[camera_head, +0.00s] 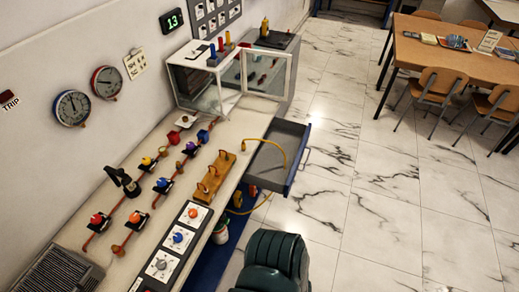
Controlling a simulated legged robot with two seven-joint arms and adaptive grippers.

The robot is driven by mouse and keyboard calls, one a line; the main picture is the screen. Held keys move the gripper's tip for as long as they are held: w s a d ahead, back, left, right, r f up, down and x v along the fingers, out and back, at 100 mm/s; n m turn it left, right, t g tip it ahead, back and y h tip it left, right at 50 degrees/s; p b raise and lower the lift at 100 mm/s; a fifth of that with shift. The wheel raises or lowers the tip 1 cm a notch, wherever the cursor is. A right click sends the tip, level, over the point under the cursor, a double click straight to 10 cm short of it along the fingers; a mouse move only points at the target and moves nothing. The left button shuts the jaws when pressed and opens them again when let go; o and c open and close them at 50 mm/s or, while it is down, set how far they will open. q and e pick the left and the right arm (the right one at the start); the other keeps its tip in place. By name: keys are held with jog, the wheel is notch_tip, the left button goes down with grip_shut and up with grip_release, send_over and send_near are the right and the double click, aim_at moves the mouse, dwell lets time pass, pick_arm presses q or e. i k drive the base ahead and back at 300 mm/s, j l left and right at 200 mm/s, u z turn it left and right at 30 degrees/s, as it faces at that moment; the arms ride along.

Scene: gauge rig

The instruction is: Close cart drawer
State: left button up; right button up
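A drawer with a grey inside (285,135) and a dark blue front (296,168) stands pulled out to the right from the bench side, below the glass case. Its handle (307,157) is on the outer right face. The drawer looks empty. A yellow hose (281,146) arches from the bench top across the drawer and hangs down near its front corner; I cannot tell whether it touches the drawer. Neither of my grippers shows in the head view.
The long bench (215,140) carries valves, dials and an open-doored glass case (205,85). A dark green chair (275,262) stands at the bottom middle. Marble floor (350,190) right of the drawer is clear. A wooden table (455,62) with chairs is at upper right.

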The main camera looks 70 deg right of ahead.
aim_at(265, 170)
jog(key=k+z, duration=0.2)
jog(key=z, duration=0.15)
jog(key=k+z, duration=0.2)
jog(key=z, duration=2.1)
